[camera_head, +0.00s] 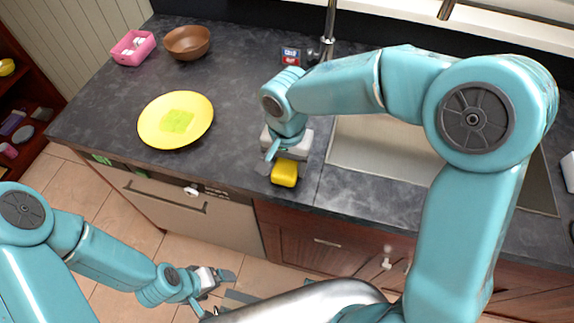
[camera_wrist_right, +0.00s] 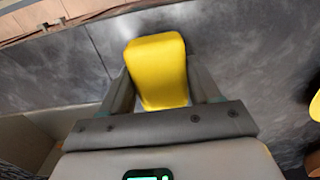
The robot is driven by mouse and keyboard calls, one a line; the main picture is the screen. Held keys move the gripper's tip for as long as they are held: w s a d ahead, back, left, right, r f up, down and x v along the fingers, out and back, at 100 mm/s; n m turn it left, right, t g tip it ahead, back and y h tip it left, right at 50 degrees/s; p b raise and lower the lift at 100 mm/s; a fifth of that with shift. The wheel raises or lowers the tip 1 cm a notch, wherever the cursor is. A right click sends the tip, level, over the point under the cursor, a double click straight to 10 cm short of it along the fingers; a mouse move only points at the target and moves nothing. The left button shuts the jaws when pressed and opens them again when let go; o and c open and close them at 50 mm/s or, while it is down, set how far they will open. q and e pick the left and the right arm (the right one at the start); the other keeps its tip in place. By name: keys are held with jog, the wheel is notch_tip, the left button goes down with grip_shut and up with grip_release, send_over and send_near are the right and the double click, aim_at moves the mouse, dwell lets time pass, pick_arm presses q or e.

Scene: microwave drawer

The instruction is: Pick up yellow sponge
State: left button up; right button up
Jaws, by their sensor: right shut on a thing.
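The yellow sponge (camera_head: 285,173) is at the front of the dark countertop, left of the sink. My right gripper (camera_head: 275,163) is shut on it from above. In the right wrist view the sponge (camera_wrist_right: 157,70) sits between the two fingers of the right gripper (camera_wrist_right: 158,88), with a finger on each side. I cannot tell whether the sponge touches the counter. My left gripper (camera_head: 215,285) is low at the front, over the floor and away from the counter. Its fingers are small, and whether they are apart is unclear.
A yellow plate (camera_head: 150,125) with a yellow-green piece (camera_head: 176,121) lies to the left on the counter (camera_head: 240,85). A brown bowl (camera_head: 187,42) and pink container (camera_head: 133,48) stand at the back left. A sink (camera_head: 380,150) and faucet (camera_head: 329,35) are to the right.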

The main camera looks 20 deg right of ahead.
aim_at(287, 163)
notch_tip(287, 163, up, 18)
jog(key=shift+r+p, duration=0.25)
jog(key=shift+p, duration=0.05)
jog(key=shift+o, duration=1.4)
jog(key=shift+c, duration=1)
jog(key=shift+f, duration=0.15)
